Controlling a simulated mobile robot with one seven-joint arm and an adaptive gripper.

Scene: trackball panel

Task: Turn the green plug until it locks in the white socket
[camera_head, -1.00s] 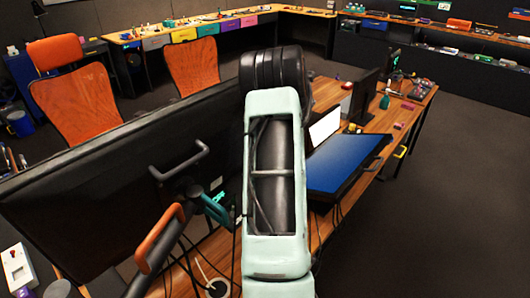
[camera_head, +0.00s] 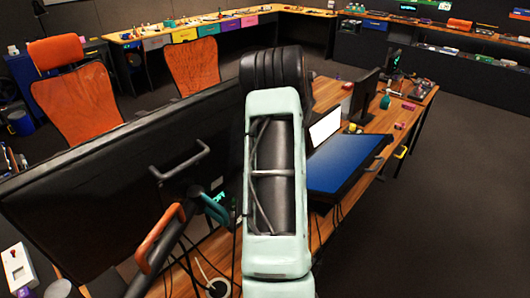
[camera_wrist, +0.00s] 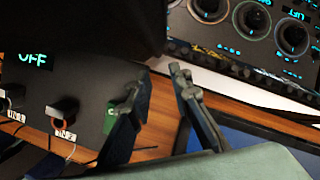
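My gripper (camera_wrist: 157,82) shows in the wrist view with its two dark fingers apart and nothing visible between the tips. A small green patch (camera_wrist: 111,116) shows beside the left finger, partly covered by it. I cannot tell whether it is the green plug or a mark on the dark box. I cannot make out the white socket in either view. In the head view my arm fills the middle and the gripper is out of sight.
A dark box (camera_wrist: 62,85) with a lit "OFF" display and knobs lies left of the fingers. A panel with round dials (camera_wrist: 252,20) is at upper right. The head view shows a wooden desk (camera_head: 330,228), a large monitor (camera_head: 70,190), a blue-screened panel (camera_head: 342,162) and orange chairs (camera_head: 78,100).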

